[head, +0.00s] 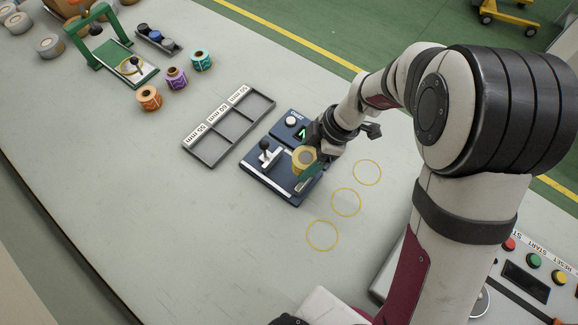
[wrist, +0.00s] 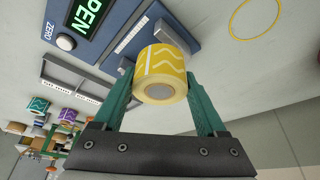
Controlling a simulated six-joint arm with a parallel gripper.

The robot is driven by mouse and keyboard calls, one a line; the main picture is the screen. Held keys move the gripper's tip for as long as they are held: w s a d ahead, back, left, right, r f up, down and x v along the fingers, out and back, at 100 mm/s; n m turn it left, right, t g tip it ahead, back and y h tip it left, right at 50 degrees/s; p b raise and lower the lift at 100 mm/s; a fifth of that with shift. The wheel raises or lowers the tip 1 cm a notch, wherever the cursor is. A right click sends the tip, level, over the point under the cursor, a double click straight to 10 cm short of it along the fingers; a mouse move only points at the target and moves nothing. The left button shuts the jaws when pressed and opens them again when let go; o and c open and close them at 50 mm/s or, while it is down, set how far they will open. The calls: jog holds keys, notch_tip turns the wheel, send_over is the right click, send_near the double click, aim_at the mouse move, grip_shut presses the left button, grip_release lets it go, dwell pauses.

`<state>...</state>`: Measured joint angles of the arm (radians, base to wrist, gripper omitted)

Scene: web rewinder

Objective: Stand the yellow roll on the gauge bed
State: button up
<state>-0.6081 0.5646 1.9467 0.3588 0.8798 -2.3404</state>
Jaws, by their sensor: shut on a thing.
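The yellow roll (wrist: 160,72) has pale wavy bands and a pale core end facing the wrist camera. My gripper (wrist: 160,95) is shut on it, with one green finger on each side. In the head view the yellow roll (head: 304,157) is over the right part of the dark blue gauge bed (head: 257,184), partly covered by my gripper (head: 308,168). I cannot tell whether the roll touches the bed.
A grey sorting tray (head: 213,150) with millimetre labels lies left of the gauge. Orange (head: 149,97), purple (head: 176,77) and teal (head: 201,60) rolls stand beyond it, near a green frame (head: 125,62). Yellow circles (head: 346,202) mark clear table at the right.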

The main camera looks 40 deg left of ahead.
aim_at(283, 174)
jog(key=a+f, duration=0.1)
jog(key=s+a+f, duration=0.1)
jog(key=a, duration=0.1)
jog(key=shift+s, duration=0.1)
jog(key=f, duration=0.4)
jog(key=shift+a+f, duration=0.1)
jog(key=shift+a, duration=0.1)
jog(key=shift+f, duration=0.15)
jog(key=o, duration=1.3)
